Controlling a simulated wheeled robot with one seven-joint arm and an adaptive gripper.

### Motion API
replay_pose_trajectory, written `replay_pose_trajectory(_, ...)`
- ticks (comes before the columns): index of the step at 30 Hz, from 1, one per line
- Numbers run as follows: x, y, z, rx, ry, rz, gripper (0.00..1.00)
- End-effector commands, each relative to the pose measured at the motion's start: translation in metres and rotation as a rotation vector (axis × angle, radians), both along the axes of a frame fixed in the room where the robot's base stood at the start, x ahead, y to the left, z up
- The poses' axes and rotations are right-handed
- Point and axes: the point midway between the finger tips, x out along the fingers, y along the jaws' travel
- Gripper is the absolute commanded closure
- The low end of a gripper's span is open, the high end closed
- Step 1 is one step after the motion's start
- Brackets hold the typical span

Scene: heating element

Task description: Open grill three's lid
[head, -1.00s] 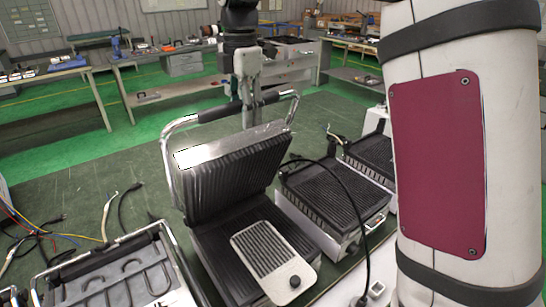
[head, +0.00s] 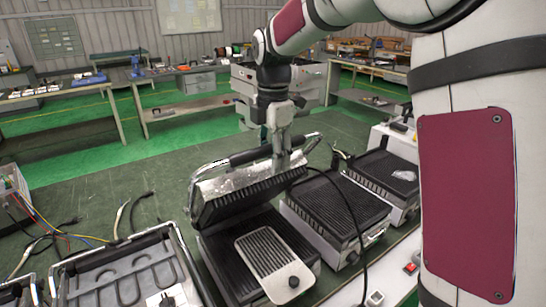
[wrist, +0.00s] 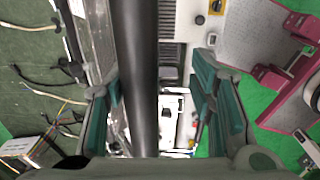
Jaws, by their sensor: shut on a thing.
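The grill lid (head: 240,198) stands raised off its ridged base (head: 225,262), with its dark ridged underside showing toward the head camera. Its silver edge (head: 235,178) catches the light. My gripper (head: 281,150) is at the black handle bar (head: 250,156) of this lid, beyond the silver edge. In the wrist view, the dark handle (wrist: 137,75) runs between the green fingers, and my gripper (wrist: 155,105) is shut on it. The exact tilt of the lid is hard to tell. No number is readable on the grill.
A loose grey ridged plate (head: 268,258) lies on the base. Two lidless grills (head: 335,208) (head: 390,176) stand to the right, with a black cable nearby. An opened grill body (head: 125,275) lies at the left. Loose wires (head: 55,238) lie on the green table.

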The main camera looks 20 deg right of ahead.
Motion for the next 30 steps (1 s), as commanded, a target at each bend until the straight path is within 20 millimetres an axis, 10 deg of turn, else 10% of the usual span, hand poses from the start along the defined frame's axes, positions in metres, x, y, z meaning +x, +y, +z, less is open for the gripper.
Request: replay_pose_trajectory(30,0.031,0.01,0.038,0.001,-0.002,0.001,0.55)
